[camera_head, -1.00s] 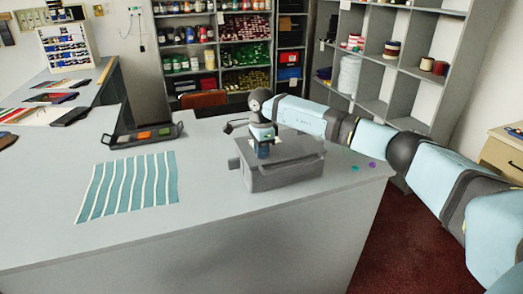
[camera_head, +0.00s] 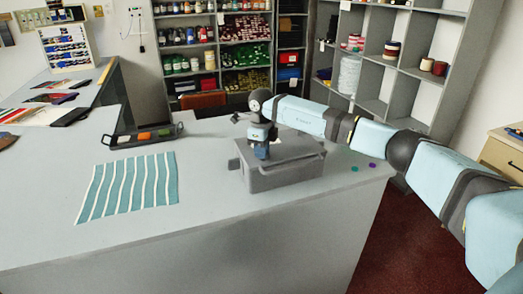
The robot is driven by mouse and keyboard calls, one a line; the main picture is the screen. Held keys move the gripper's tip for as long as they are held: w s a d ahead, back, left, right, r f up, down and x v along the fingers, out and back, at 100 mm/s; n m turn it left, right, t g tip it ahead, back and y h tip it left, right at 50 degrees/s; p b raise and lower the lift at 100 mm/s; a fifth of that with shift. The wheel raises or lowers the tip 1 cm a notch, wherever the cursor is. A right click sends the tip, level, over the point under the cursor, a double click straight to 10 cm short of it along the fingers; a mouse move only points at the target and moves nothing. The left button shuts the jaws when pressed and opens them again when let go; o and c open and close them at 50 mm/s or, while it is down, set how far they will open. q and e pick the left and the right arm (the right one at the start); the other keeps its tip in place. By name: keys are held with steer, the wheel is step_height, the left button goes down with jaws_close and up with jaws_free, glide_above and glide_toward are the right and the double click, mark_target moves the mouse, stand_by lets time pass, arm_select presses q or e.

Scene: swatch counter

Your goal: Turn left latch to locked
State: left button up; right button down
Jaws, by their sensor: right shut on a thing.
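A grey box (camera_head: 285,178) with a lid stands on the counter near its right end. A small grey part (camera_head: 234,163) sticks out at the box's left side. My right gripper (camera_head: 262,153) points down at the left part of the box, at its lid and front edge. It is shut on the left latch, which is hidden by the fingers. I cannot make out which way the latch is turned. My left gripper is not in view.
A striped teal and white cloth (camera_head: 130,187) lies flat on the counter (camera_head: 225,220). A dark tray (camera_head: 116,140) with coloured pieces stands behind it. Purple (camera_head: 372,165) and green (camera_head: 355,169) discs lie right of the box. Shelves stand behind. The counter's front is clear.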

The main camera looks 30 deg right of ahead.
steer(key=m, duration=0.4)
steer(key=shift+d+r+m, duration=0.1)
steer(key=shift+m, duration=0.2)
steer(key=m+p, duration=0.1)
steer(key=m, duration=0.3)
steer(key=shift+d+m, duration=0.1)
steer(key=shift+m, duration=0.3)
steer(key=c, duration=1.2)
jaws_free()
steer(key=shift+o, duration=0.2)
step_height(320, 180, up, 14)
steer(key=b, duration=0.1)
steer(key=shift+b, duration=0.3)
steer(key=shift+f, duration=0.2)
